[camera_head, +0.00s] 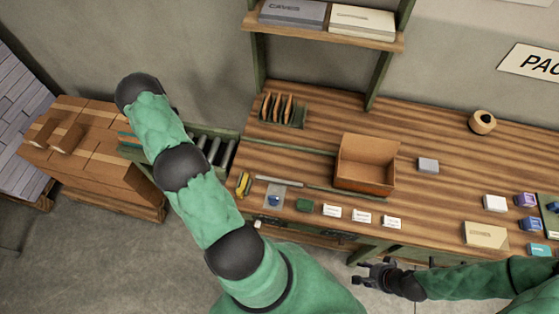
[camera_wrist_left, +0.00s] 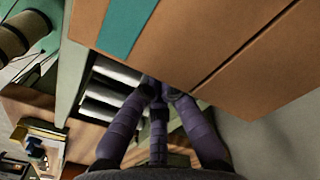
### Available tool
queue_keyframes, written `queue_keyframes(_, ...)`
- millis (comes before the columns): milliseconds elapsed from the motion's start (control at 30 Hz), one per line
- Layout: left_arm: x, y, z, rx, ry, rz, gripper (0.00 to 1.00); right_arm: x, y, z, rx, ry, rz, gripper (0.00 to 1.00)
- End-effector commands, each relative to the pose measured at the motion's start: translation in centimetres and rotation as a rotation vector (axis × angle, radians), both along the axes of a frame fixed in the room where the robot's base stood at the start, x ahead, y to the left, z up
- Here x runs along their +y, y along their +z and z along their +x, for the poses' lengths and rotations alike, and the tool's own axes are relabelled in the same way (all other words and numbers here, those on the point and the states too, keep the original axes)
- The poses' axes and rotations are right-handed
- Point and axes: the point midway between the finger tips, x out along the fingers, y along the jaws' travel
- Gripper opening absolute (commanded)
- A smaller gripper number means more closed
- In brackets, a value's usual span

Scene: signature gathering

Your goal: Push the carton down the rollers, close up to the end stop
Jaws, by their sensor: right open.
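The carton (camera_wrist_left: 215,45), brown with a teal strip, fills the upper part of the left wrist view, beside the rollers (camera_wrist_left: 108,90). In the head view, a small teal-marked brown part (camera_head: 128,138) shows left of my left arm, mostly hidden. The rollers (camera_head: 213,150) run to the bench's left end. I cannot make out the end stop. My left gripper (camera_wrist_left: 160,90) has its fingertips together at the carton's lower edge; I cannot tell whether they touch. It is hidden in the head view. My right gripper (camera_head: 372,274) is open and empty in front of the bench.
Brown cartons (camera_head: 85,135) stand on a pallet at the left. On the bench are an open brown box (camera_head: 365,165), a rack of brown pieces (camera_head: 283,110), a tape roll (camera_head: 482,122) and several small boxes. A shelf (camera_head: 330,38) stands above.

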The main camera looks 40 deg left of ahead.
Motion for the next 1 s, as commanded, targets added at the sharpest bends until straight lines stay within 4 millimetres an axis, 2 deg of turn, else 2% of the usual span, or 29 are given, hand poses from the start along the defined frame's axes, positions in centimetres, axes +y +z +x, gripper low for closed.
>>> queue_keyframes(700,-2.3,0.3,1.4,0.000,-0.001,-0.002,0.00,0.0,0.8,0.0,-0.001,0.000,0.000,0.45)
queue_keyframes(1000,-2.3,2.7,1.4,-0.001,-0.001,-0.001,0.00,0.0,2.1,0.0,-0.001,0.000,0.000,0.45)
